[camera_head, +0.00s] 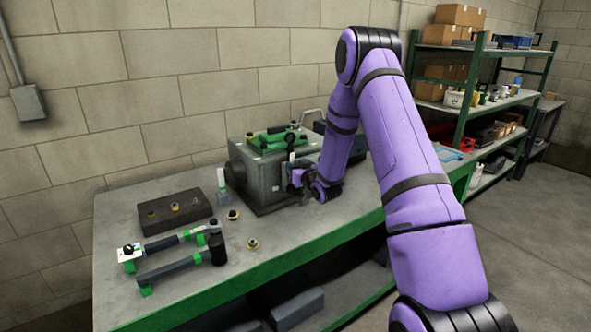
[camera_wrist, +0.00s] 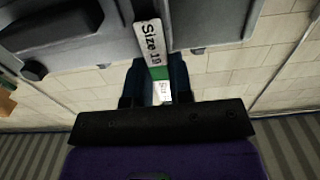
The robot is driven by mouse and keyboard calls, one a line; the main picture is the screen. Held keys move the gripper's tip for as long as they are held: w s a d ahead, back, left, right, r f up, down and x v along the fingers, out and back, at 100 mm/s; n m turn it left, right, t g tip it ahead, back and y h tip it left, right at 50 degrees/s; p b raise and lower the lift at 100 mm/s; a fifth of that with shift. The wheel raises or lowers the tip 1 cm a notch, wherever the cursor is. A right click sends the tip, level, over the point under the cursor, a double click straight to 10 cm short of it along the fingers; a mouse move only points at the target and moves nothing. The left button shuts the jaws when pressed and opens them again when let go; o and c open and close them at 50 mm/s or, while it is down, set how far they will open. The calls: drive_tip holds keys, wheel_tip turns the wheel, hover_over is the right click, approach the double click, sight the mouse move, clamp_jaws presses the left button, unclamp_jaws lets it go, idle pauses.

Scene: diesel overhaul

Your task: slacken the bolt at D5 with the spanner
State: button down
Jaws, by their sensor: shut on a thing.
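My gripper (camera_head: 300,178) is at the right part of the front of the grey engine block (camera_head: 258,172). In the wrist view its fingers (camera_wrist: 156,88) are shut on the spanner (camera_wrist: 150,42), which carries white labels reading "Size 10" and a green band. The spanner reaches away from the fingers towards a grey surface, and its far end is out of clear view. I cannot make out the D5 bolt or its mark in either view, nor whether the spanner touches a bolt.
A green part (camera_head: 268,141) lies on top of the block. On the bench (camera_head: 180,282), left of the block, are a dark holder (camera_head: 152,222) with small brass-coloured parts, a hammer (camera_head: 217,248), and loose small parts (camera_head: 252,244). The bench's front right is clear.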

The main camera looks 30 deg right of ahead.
drive_tip(key=shift+w, duration=0.1)
drive_tip(key=shift+a+n, duration=0.8)
drive_tip(key=shift+a, duration=0.05)
drive_tip(key=shift+a+f+n, duration=0.1)
drive_tip(key=shift+a+n, duration=0.2)
drive_tip(key=shift+n, duration=0.2)
drive_tip(key=shift+a+f+n, duration=0.2)
drive_tip(key=shift+a+n, duration=0.3)
drive_tip(key=shift+a+f+n, duration=0.15)
drive_tip(key=shift+a+n, duration=0.35)
drive_tip(key=shift+n, duration=0.3)
